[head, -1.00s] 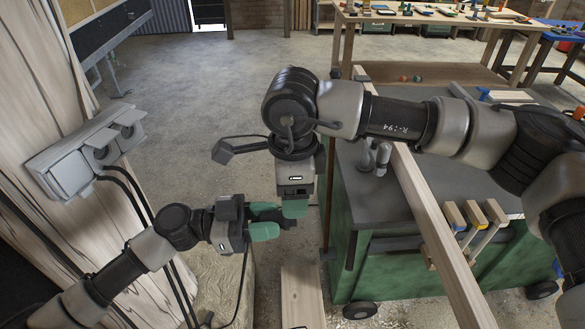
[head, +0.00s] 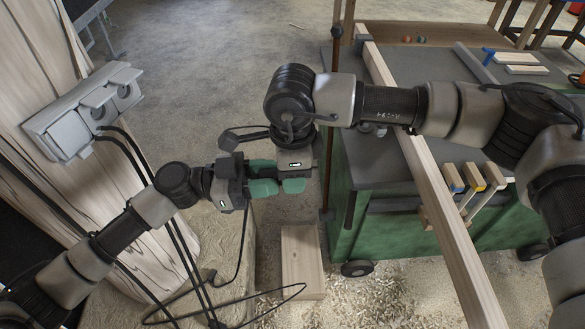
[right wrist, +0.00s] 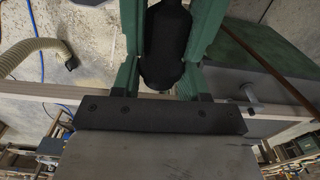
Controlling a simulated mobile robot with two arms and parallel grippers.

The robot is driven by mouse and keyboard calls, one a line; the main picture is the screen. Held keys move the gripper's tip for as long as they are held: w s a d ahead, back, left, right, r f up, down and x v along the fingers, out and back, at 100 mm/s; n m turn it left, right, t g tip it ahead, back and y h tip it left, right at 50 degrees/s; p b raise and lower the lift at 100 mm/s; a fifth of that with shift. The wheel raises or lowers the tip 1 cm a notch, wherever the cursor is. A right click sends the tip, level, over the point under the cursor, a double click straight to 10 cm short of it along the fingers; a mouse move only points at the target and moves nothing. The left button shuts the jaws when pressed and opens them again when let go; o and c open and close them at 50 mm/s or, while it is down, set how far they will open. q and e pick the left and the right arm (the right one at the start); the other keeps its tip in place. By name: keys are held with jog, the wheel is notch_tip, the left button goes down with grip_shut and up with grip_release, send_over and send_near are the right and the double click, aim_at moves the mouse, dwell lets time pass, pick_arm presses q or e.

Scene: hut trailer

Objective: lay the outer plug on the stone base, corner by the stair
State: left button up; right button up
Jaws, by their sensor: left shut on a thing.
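My left gripper (head: 262,180) is shut on a dark plug, mostly hidden by the fingers in the head view. A black cable (head: 243,235) hangs from it. In the right wrist view the black plug body (right wrist: 166,45) stands between the green fingers of my right gripper (right wrist: 168,75), which are spread, with a thin gap on one side. In the head view my right gripper (head: 293,184) is tip to tip with the left. The pale stone base (head: 232,265) lies below, at the foot of the wooden post. Black cable loops lie on and beside it.
A grey socket box (head: 85,110) with cables is on the wooden post (head: 45,165). A wooden block (head: 302,262) stands on the floor right of the base. A green cart (head: 400,240) with a long beam (head: 440,205) stands at right. Shavings litter the floor.

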pick_arm(q)
jog(key=o, duration=1.1)
